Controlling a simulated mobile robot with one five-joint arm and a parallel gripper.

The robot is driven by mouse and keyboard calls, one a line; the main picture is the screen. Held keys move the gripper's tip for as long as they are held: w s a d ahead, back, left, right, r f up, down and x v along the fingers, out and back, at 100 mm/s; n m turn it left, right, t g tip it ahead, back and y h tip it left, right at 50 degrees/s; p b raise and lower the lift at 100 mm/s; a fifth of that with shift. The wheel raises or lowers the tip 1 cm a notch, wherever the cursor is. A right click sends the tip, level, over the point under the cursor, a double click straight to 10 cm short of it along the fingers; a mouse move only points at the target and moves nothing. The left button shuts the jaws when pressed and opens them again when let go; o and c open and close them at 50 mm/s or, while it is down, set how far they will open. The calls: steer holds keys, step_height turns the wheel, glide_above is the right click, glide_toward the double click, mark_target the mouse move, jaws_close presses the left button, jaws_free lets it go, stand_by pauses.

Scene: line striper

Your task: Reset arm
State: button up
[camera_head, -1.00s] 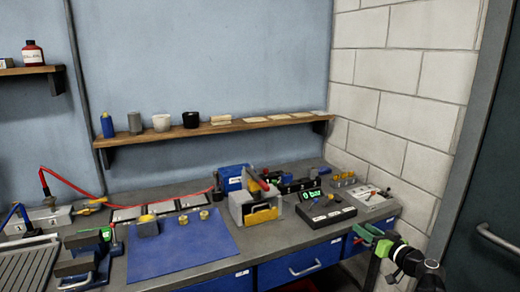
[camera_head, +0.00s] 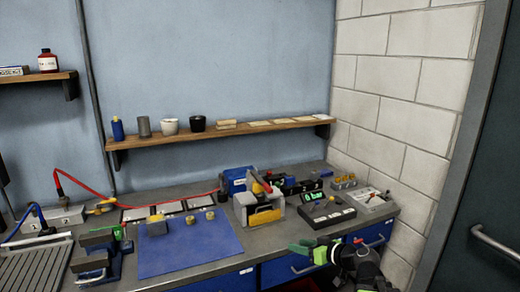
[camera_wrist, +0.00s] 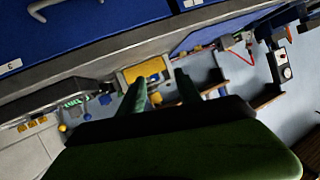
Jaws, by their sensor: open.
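My gripper (camera_head: 318,251) shows at the lower right in the head view, in front of the bench's front edge and the blue drawers. Its green jaws are open, with nothing visible between them. In the wrist view my gripper (camera_wrist: 160,90) has two green fingers spread apart, pointing toward the bench. The grey and yellow tool box (camera_head: 260,212) stands on the bench beyond it, and also shows past the fingers in the wrist view (camera_wrist: 143,71), apart from them.
The grey bench (camera_head: 285,236) has a blue mat (camera_head: 190,247) with small brass parts. A black box with a green display (camera_head: 327,212) and a grey box (camera_head: 371,201) stand at the right. A wooden shelf (camera_head: 215,133) holds cups. A dark door (camera_head: 480,200) is at the far right.

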steer(key=s+a+f+n+g+h+p, duration=0.1)
steer(key=s+a+f+g+h+p, duration=0.15)
steer(key=s+a+f+g, duration=0.45)
steer(key=s+d+f+m+g+h+b, duration=0.1)
steer(key=s+d+f+m+g+h, duration=0.2)
steer(key=s+d+f+m+h, duration=0.3)
steer(key=s+d+m, duration=0.1)
steer(key=s+d, duration=0.1)
steer(key=d, duration=0.2)
steer(key=shift+h, duration=0.35)
steer(key=shift+s+f, duration=0.15)
steer(key=shift+c, duration=0.7)
